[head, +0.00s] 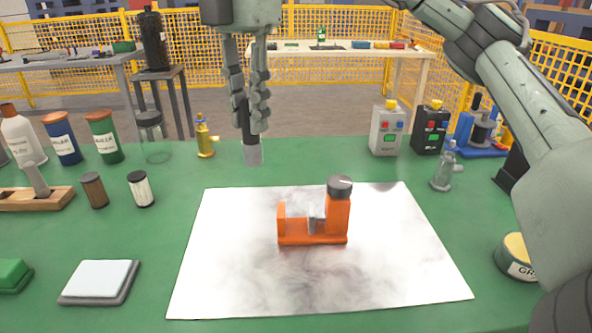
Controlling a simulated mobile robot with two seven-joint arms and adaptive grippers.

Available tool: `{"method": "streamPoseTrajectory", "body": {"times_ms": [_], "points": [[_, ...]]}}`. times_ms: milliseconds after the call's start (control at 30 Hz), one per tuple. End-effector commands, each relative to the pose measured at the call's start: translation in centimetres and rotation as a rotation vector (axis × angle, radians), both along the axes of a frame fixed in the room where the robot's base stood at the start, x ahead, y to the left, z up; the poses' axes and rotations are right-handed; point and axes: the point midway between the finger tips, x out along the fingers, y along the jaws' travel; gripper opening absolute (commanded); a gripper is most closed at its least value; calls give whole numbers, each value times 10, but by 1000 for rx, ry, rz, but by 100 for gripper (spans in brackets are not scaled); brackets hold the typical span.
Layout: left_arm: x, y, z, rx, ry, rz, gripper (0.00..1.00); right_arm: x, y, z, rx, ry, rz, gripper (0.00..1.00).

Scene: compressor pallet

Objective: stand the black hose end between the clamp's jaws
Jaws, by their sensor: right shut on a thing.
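The black hose end (252,153) hangs upright with a grey metal tip pointing down. My right gripper (248,125) is shut on its black upper part and holds it in the air, left of and above the clamp in the head view. The orange clamp (312,238) stands on the white sheet. It has a low jaw at left, a tall block with a dark grey round knob at right, and a grey piece in the gap between them. The hose tip is apart from the clamp. My left gripper is not in view.
The white sheet (235,275) on the green table is clear around the clamp. Bottles, jars and a wooden block (35,199) stand at left. A brass fitting (205,137), switch boxes (388,130), a grey fitting (445,168) and a round tin (518,258) stand behind and right.

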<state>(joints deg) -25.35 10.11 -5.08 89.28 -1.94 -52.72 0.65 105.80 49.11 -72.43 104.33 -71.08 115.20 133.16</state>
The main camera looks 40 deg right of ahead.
Motion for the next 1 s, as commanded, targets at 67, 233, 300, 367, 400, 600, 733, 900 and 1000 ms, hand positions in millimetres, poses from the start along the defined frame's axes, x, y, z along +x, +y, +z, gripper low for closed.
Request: {"method": "streamPoseTrajectory", "body": {"times_ms": [67,233,300,367,400,600,733,900,1000], "points": [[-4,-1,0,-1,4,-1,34,-9,-19,-12,1,3,-4,0],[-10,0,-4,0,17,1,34,-24,-50,-34,1,3,-3,0],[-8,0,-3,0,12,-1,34,-28,-59,-40,1,1,-1,0],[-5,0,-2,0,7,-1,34,-31,-64,-43,0,0,-2,0],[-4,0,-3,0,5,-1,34,-31,-63,-46,1,1,2,0],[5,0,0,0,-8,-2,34,-31,-63,-61,1,3,2,0],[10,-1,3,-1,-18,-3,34,-31,-63,-76,0,3,0,0],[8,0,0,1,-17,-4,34,-30,-63,-82,2,-2,-1,0],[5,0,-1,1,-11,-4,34,-30,-63,-82,2,-2,0,0]]}}
